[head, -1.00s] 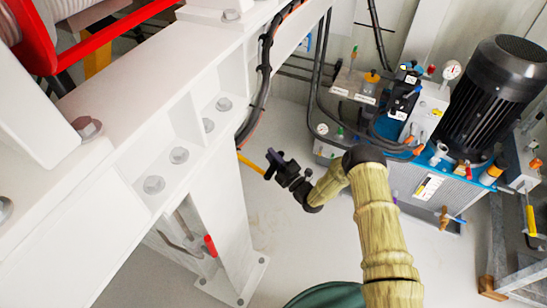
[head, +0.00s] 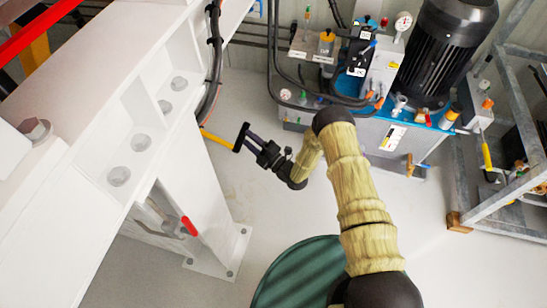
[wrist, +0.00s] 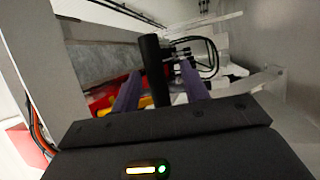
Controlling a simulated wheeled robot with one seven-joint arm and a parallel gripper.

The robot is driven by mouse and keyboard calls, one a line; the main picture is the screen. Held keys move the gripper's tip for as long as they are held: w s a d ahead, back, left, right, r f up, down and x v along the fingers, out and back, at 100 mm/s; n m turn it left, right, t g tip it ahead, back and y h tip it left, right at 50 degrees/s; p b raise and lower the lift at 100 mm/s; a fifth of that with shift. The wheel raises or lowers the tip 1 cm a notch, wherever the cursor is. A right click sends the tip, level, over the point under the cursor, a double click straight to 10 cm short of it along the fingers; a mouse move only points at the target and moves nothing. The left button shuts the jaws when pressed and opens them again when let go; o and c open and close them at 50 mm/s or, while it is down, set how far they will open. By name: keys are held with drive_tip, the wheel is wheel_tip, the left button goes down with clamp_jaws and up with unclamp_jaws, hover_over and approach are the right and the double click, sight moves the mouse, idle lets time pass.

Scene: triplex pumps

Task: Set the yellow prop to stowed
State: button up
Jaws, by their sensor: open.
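The yellow prop (head: 215,138) sticks out from the side of the white steel frame in the head view. A black grip (head: 241,137) stands crosswise at its free end. My gripper (head: 252,139) is at this grip, with its purple fingers reaching toward it. In the wrist view, the black grip (wrist: 154,70) stands upright between the two spread fingers of my gripper (wrist: 160,78). The gripper is open; I cannot tell whether either finger touches the grip. The prop's far end is hidden behind the frame.
The white frame (head: 105,120) with large bolts fills the left. A red-tipped lever (head: 189,226) sits low on its leg. Black hoses (head: 213,60) hang above the prop. A blue pump unit with a black motor (head: 450,45) stands at the back right. Floor between is clear.

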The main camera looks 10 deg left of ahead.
drive_tip(key=p+v, duration=0.2)
drive_tip(key=v, duration=0.9)
drive_tip(key=shift+s+d, duration=0.2)
drive_tip(key=shift+s, duration=0.05)
drive_tip(key=shift+w+f, duration=0.1)
